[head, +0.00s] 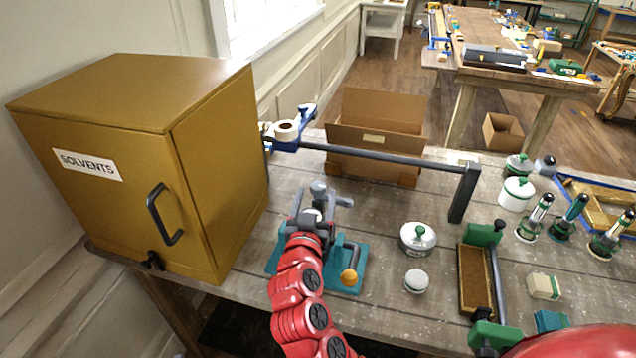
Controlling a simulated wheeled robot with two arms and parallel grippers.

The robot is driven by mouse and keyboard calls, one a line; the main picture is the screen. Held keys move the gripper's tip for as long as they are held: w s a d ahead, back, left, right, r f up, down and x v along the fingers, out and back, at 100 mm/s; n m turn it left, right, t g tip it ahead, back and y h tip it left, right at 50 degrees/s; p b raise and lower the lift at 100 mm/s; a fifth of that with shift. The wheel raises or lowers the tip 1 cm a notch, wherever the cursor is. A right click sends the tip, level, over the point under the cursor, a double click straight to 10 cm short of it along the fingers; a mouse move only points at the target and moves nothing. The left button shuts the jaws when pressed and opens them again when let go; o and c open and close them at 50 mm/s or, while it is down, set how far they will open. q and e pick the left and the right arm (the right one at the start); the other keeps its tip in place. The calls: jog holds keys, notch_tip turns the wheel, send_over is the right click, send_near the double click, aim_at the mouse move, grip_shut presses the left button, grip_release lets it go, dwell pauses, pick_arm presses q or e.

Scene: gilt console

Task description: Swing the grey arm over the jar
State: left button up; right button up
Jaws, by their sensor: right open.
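My left gripper is out of view.
A yellow cabinet (220,170) marked SOLVENTS stands at left. An open cardboard box (375,168) is behind the arm. A small round white lid (416,281), a brown tray (474,283) and several green-based tools (566,218) stand at right.

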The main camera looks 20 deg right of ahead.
aim_at(317, 190)
jog(key=p+x, duration=0.1)
jog(key=x, duration=0.3)
jog(key=shift+w+d, duration=0.15)
jog(key=shift+w, duration=0.15)
grip_shut()
dwell(1.2)
